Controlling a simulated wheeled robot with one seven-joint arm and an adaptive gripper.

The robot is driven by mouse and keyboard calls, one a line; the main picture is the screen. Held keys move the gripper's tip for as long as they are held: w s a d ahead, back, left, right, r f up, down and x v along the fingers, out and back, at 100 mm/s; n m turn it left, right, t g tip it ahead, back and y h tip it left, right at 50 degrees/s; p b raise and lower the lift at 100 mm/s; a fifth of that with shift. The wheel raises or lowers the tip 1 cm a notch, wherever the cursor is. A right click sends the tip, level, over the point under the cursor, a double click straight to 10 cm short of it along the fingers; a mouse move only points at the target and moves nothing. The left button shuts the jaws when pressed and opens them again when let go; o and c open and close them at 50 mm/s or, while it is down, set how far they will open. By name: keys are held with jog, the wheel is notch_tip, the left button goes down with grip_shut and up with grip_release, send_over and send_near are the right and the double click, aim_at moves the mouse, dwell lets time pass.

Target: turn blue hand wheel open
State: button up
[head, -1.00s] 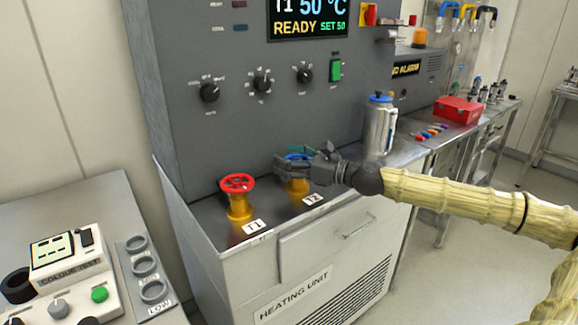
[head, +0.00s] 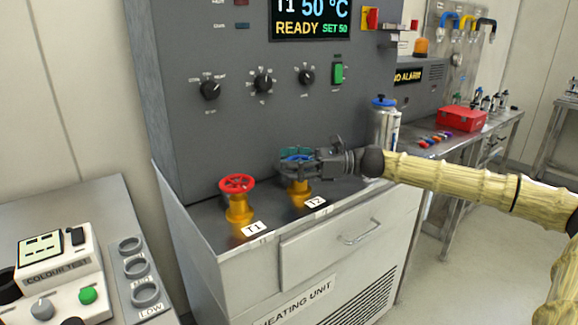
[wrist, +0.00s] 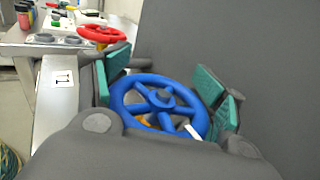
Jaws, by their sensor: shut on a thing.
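The blue hand wheel (wrist: 160,101) sits on a yellow valve body (head: 299,194) behind the label T2 on the heating unit's ledge. My gripper (head: 292,160) is at this wheel, reaching in from the right. In the wrist view its green finger pads (wrist: 172,85) stand on either side of the blue rim, shut on the wheel. A white mark shows at the wheel's lower right edge. In the head view my gripper hides most of the wheel.
A red hand wheel (head: 237,184) on a yellow valve stands to the left, behind label T1 (head: 252,229). A silver flask (head: 384,128) with a blue lid stands right of my gripper. The grey control panel (head: 220,130) rises close behind the wheels.

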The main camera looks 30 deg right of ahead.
jog(key=n+g+p, duration=0.1)
jog(key=g, duration=0.1)
jog(key=n+g+y+p, duration=0.1)
jog(key=n+g, duration=0.1)
jog(key=g, duration=0.1)
jog(key=s+n+g+y+p, duration=0.1)
jog(key=n+g, duration=0.1)
jog(key=g, duration=0.1)
jog(key=shift+s+a+r, duration=0.1)
jog(key=shift+a+r, duration=0.05)
jog(key=shift+a, duration=0.05)
jog(key=n+g+p, duration=0.1)
jog(key=n+g, duration=0.1)
jog(key=s+n+g+p, duration=0.1)
jog(key=g, duration=0.2)
jog(key=shift+n, duration=0.4)
jog(key=shift+s+d+f+n+g+h+p, duration=0.15)
jog(key=shift+n+g+h, duration=0.2)
jog(key=shift+g, duration=0.3)
jog(key=shift+s+f+n+g+h+p, duration=0.15)
jog(key=shift+n+g+h, duration=0.15)
jog(key=shift+g, duration=0.35)
jog(key=shift+n+g, duration=0.25)
jog(key=shift+g, duration=0.05)
jog(key=o, duration=0.8)
jog(key=shift+r, duration=0.1)
notch_tip(320, 180, up, 10)
jog(key=shift+f, duration=0.1)
